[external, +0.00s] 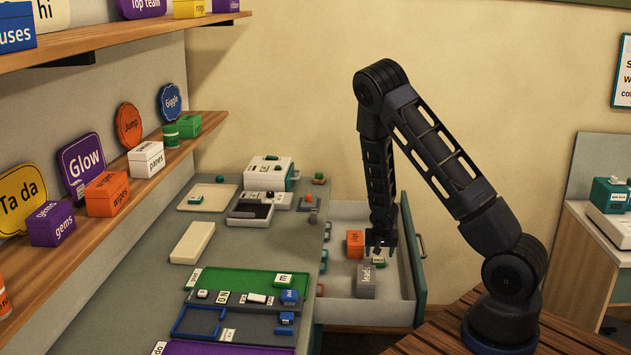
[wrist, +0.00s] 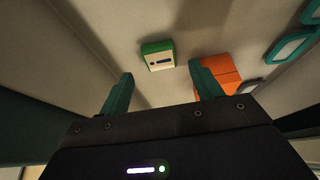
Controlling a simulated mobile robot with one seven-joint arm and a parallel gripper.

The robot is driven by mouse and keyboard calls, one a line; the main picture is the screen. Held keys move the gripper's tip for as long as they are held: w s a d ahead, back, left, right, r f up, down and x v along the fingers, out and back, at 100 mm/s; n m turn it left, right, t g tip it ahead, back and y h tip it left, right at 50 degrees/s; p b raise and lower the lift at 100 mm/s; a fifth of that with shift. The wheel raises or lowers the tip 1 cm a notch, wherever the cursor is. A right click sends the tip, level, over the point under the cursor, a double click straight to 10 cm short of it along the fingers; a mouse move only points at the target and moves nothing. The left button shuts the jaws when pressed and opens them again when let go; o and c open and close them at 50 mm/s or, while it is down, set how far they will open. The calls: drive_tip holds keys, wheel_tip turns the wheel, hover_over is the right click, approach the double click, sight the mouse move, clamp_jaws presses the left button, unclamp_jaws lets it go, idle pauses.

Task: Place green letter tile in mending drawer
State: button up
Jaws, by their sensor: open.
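The mending drawer (external: 388,312) is pulled out beside the counter, with a white inside and a dark green front. My gripper (external: 380,250) points down over the drawer. In the wrist view my gripper (wrist: 161,80) has its two green fingers apart with nothing between them. A green tile with a pale face and a dark mark (wrist: 158,56) appears just beyond the fingertips, against the drawer's pale floor; its letter is not readable. It looks apart from both fingers.
In the drawer, an orange box (external: 355,243) and a grey box (external: 365,281) stand near my gripper; an orange box (wrist: 218,73) also shows by the right finger. The drawer walls surround my gripper. The counter (external: 235,253) holds trays and letter tiles.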

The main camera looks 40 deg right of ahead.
drive_tip(key=s+a+r+n+y, duration=0.1)
drive_tip(key=s+a+r, duration=0.25)
drive_tip(key=r, duration=0.75)
drive_tip(key=s+a+r+n, duration=0.1)
drive_tip(key=s+a+r, duration=0.3)
drive_tip(key=r, duration=0.7)
drive_tip(key=s+a+r+n+y, duration=0.1)
drive_tip(key=s+a+r, duration=0.2)
drive_tip(key=s+r, duration=0.55)
drive_tip(key=s+a+r+n, duration=0.3)
drive_tip(key=s+r, duration=0.4)
drive_tip(key=s, duration=0.2)
drive_tip(key=s+a+r+n+t+y, duration=0.1)
drive_tip(key=s+a+r, duration=0.3)
drive_tip(key=s+r, duration=0.4)
drive_tip(key=shift+s+a+n, duration=0.2)
drive_tip(key=shift+s+n, duration=0.3)
drive_tip(key=shift+n, duration=0.4)
